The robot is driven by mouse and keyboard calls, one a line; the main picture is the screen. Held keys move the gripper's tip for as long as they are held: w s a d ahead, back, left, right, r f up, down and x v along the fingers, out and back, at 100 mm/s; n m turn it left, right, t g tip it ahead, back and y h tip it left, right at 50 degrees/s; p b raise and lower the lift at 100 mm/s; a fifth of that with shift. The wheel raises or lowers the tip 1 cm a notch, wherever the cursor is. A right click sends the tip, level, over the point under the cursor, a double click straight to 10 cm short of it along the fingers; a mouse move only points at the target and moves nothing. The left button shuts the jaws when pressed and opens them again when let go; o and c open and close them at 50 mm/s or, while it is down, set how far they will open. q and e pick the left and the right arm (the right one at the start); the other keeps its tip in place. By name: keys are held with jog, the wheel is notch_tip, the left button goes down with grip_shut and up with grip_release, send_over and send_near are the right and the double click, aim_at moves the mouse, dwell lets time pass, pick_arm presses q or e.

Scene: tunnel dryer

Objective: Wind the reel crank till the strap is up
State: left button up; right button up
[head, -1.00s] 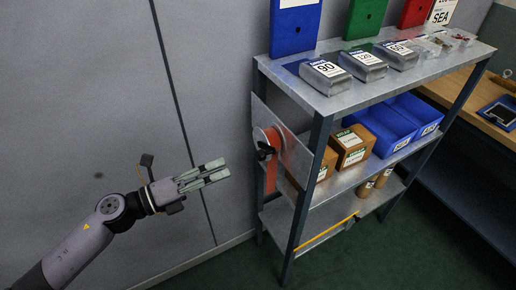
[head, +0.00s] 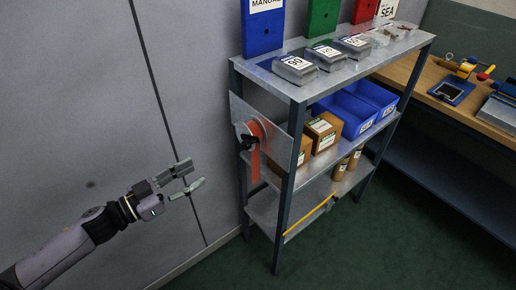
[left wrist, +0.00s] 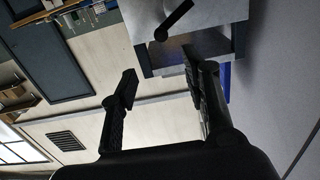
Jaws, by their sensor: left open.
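The reel (head: 258,129) is an orange disc on a metal plate (head: 277,146) at the shelf's left end. Its black crank (head: 244,136) sits on the reel's front. An orange strap (head: 255,166) hangs below the reel. My left gripper (head: 196,174) is open and empty, to the left of the reel and a little lower, apart from it. In the left wrist view, the black crank arm (left wrist: 175,20) shows above and beyond the spread fingers (left wrist: 170,80), against the pale plate (left wrist: 207,16). My right gripper is not in view.
The metal shelf (head: 320,86) carries boxes, blue bins (head: 345,116) and upright coloured boards. A yellow bar (head: 309,215) lies along its lower part. A grey wall (head: 80,90) stands behind my left arm. A wooden bench (head: 425,95) is at right. Green floor is clear in front.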

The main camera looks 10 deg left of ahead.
pick_arm(q)
jog(key=x, duration=0.3)
jog(key=p, duration=0.3)
send_near(244, 147)
jog(key=x, duration=0.5)
jog(key=shift+w+r, duration=0.15)
jog(key=shift+r, duration=0.1)
jog(key=p+x, duration=0.1)
jog(key=x, duration=0.3)
jog(key=shift+w+d+f, duration=0.1)
jog(key=shift+f, duration=0.05)
jog(key=shift+w+d+f, duration=0.1)
jog(key=shift+w+d, duration=0.35)
jog(key=shift+w, duration=0.05)
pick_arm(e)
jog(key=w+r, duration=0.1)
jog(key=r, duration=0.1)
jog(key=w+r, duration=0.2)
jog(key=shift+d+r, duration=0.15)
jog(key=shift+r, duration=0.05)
pick_arm(q)
jog(key=shift+c, duration=0.3)
jog(key=c, duration=0.9)
grip_shut()
